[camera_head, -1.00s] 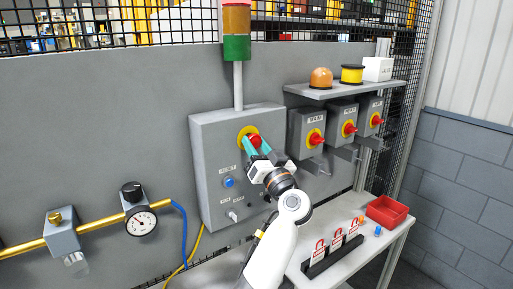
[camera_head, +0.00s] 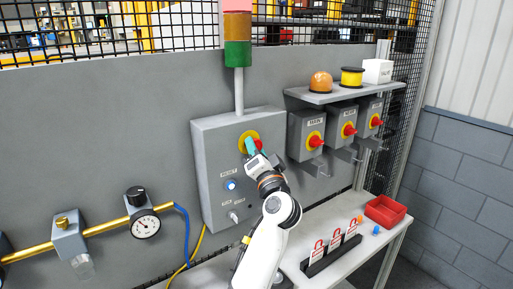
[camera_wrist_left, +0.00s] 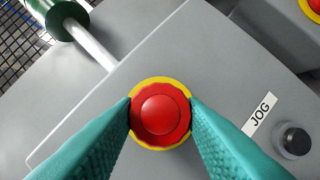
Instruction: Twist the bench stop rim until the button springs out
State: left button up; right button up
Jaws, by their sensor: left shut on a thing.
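The bench stop is a red button with a scalloped rim on a yellow ring (camera_head: 243,138), on the front of a grey control box (camera_head: 209,150). In the left wrist view the red button (camera_wrist_left: 160,115) sits in the middle, between my two teal fingers. My left gripper (camera_head: 251,147) is at the stop, shut on its rim, one finger against each side. In the head view the gripper hides much of the button. I cannot tell from these frames how far the button stands out. My right gripper is not in view.
A blue RESET button (camera_head: 231,185) and a switch (camera_head: 233,217) sit lower on the box. Three grey isolators with red knobs (camera_head: 315,141) are to the right, under a shelf (camera_head: 345,90). A bench (camera_head: 351,262) holds padlocks and a red tray (camera_head: 386,211).

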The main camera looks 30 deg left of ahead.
pick_arm(q)
jog(key=shift+r, duration=0.1)
jog(key=o, duration=1)
jog(key=shift+f, duration=0.2)
